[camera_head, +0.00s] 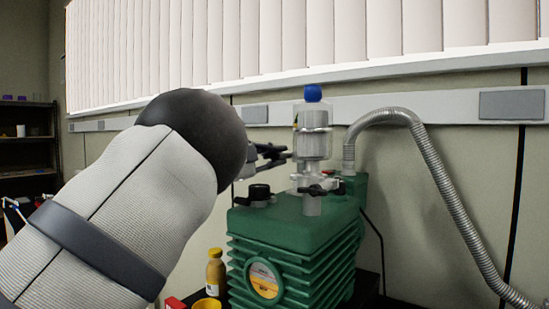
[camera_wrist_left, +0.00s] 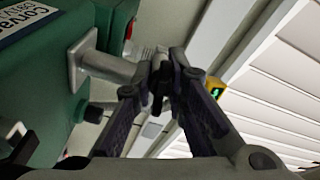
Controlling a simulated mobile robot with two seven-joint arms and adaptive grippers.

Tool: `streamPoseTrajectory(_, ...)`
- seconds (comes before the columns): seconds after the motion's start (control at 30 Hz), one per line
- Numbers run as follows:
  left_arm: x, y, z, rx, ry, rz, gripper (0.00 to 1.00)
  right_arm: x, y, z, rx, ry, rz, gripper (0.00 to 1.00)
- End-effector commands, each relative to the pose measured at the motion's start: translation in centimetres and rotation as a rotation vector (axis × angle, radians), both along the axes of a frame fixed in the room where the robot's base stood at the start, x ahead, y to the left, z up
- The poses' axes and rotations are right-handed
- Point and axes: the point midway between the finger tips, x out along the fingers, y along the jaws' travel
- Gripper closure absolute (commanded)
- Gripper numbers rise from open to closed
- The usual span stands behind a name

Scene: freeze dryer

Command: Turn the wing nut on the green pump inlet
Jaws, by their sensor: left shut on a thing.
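The green pump (camera_head: 300,232) stands at the centre right, with a metal inlet (camera_head: 312,205) on top. A dark fitting with the wing nut (camera_wrist_left: 160,68) sits at the inlet clamp, beside the metal pipe (camera_wrist_left: 105,66) in the left wrist view. My left gripper (camera_head: 280,155) reaches in from the left, close to the inlet. In the left wrist view its two fingers (camera_wrist_left: 158,88) converge on the dark wing nut and are shut on it. The fingertips partly hide it. My right gripper is in neither view.
A clear vessel with a blue cap (camera_head: 313,93) stands upright above the inlet. A ribbed metal hose (camera_head: 440,180) arches from the pump's rear to the right. A black knob (camera_head: 259,192) sits on the pump top. A yellow-brown bottle (camera_head: 215,272) stands at the front left.

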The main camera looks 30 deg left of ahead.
Motion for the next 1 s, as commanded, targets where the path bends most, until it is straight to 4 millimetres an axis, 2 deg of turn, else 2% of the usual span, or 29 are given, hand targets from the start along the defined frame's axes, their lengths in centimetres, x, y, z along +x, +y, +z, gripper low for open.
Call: streamPoseTrajectory(1.0,-0.06,0.05,0.30,0.932,-0.242,0.004,1.00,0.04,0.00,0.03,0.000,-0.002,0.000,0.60)
